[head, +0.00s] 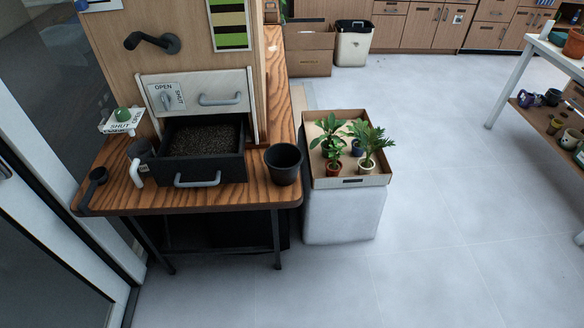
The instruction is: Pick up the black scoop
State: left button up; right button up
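The black scoop (98,175) lies on the wooden table (240,194) at its left end, near the front left corner. Its round bowl is toward the back and its handle runs toward the front edge. Nothing is seen touching or covering it. Neither of my grippers shows in the head view.
A wooden tray (360,182) of potted plants stands on a pale block (342,216). The floor right of it is clear.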

aim_at(100, 176)
jog(key=u, duration=1.35)
jog(key=i+l, duration=0.05)
jog(key=l, duration=0.05)
